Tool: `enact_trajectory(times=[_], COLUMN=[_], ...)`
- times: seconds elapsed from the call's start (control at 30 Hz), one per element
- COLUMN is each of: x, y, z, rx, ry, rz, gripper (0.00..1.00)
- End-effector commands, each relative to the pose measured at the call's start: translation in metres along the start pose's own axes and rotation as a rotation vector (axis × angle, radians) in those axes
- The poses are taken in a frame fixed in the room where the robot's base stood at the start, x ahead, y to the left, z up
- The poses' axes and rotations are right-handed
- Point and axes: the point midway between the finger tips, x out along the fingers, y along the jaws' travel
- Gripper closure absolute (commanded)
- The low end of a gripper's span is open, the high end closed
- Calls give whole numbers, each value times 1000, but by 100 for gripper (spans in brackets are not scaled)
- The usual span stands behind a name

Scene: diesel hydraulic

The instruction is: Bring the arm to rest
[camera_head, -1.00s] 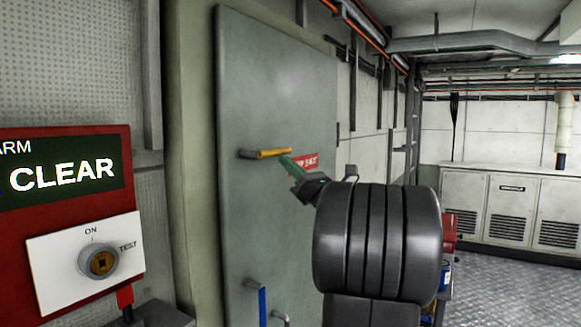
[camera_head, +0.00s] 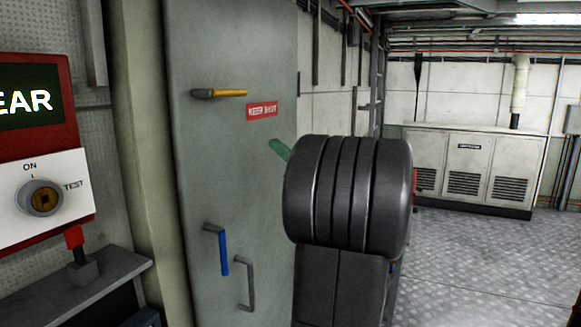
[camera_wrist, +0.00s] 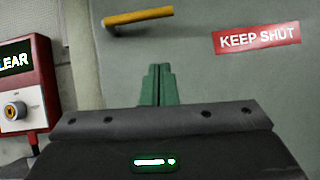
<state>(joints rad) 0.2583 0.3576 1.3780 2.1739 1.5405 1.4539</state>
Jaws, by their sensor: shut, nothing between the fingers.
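My gripper shows in the wrist view (camera_wrist: 157,85), its green fingers together with nothing between them. It points toward a grey-green door (camera_head: 235,160), apart from the yellow handle (camera_wrist: 138,16) and the red "KEEP SHUT" sign (camera_wrist: 257,38). In the head view only a green fingertip (camera_head: 280,149) shows; my thick dark arm hides the rest of the gripper.
A red alarm panel (camera_head: 68,110) reading "CLEAR" with an ON/TEST key switch (camera_head: 42,197) is at the left. The door has a blue-gripped lower handle (camera_head: 224,265) and a grey pull (camera_head: 247,285). White cabinets (camera_head: 470,165) stand behind open chequered floor (camera_head: 470,270).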

Motion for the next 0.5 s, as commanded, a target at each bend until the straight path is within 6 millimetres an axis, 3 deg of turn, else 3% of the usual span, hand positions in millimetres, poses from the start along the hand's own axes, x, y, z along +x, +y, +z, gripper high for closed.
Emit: enact_trajectory(times=[0.27, 0.5], x=[2, 32], y=[0, 2], z=[0, 2], rx=[0, 1], ry=[0, 0], rz=[0, 5], gripper=[100, 100])
